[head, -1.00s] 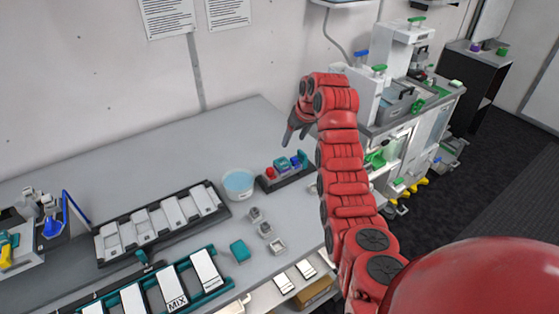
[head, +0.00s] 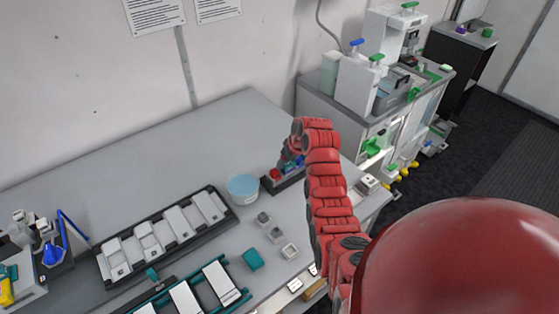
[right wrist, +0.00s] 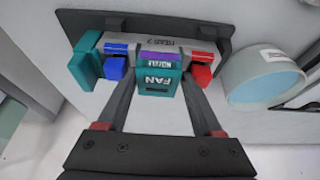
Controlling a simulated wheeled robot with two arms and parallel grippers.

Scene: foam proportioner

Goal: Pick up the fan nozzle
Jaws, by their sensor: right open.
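The fan nozzle (right wrist: 158,80) is a teal block labelled FAN NOZZLE with a purple top part, seated in a dark rack (right wrist: 215,25) in the right wrist view. My right gripper (right wrist: 158,84) is open, with one dark finger on each side of the nozzle; I cannot tell whether they touch it. A blue piece (right wrist: 115,67) sits left of the nozzle and a red piece (right wrist: 202,73) right of it. In the head view the rack (head: 270,187) is partly hidden by my right arm, and the nozzle cannot be made out. My left gripper is not in view.
A bowl of light blue liquid (head: 243,188) stands close beside the rack, and shows in the right wrist view (right wrist: 262,82). Small grey blocks (head: 276,233) and a teal block (head: 252,259) lie nearer. A tray of white pieces (head: 232,202) is at left. The table behind is clear.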

